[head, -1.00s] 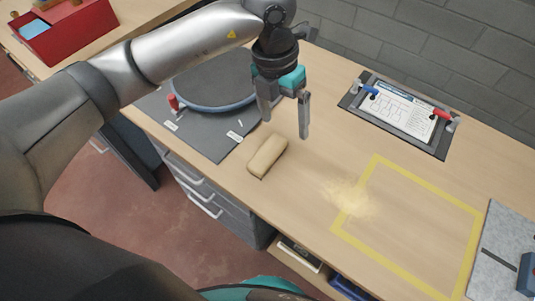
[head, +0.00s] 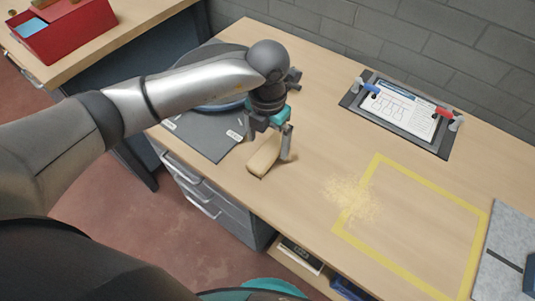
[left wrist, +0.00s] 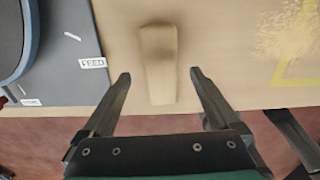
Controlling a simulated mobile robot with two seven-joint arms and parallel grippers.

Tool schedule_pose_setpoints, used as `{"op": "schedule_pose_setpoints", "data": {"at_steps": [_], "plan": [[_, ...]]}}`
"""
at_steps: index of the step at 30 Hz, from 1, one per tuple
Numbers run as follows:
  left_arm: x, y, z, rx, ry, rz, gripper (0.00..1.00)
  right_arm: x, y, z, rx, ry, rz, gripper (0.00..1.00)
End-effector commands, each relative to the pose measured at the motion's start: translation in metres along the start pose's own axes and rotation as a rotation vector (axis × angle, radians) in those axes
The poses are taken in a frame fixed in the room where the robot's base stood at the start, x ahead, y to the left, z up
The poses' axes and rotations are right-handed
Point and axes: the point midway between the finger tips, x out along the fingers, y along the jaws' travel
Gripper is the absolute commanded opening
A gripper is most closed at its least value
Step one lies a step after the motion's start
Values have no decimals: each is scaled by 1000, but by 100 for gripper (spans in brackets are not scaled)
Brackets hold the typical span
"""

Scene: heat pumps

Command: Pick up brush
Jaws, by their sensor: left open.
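The brush (head: 264,156) shows as a tan wooden block lying on the workbench near its front edge, beside a dark grey mat. In the left wrist view the brush (left wrist: 158,62) lies ahead of and between the two fingers; its bristles cannot be made out. My left gripper (head: 268,143) is right over the brush with its fingers apart, one finger at the right side of the brush. In the left wrist view the left gripper (left wrist: 160,76) is open and empty.
A grey mat (head: 208,142) with a round dark disc lies left of the brush. Yellowish dust (head: 352,198) lies by a yellow taped square (head: 420,258). A clipboard (head: 402,108) lies at the back. A red box (head: 62,32) stands on another table. Bench between brush and dust is clear.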

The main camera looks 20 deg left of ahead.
Motion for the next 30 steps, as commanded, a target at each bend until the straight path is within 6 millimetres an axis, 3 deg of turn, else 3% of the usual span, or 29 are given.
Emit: {"op": "schedule_pose_setpoints", "data": {"at_steps": [7, 15, 30], "plan": [[39, -1, -3, -1, 3, 0, 95, 7, 0, 1, 0, 0, 0, 50], [42, -1, -2, 0, 1, 0, 95, 7, 0, 1, 0, 0, 0, 50], [42, -1, -2, 0, 1, 0, 39, 7, 0, 1, 0, 0, 0, 50]]}}
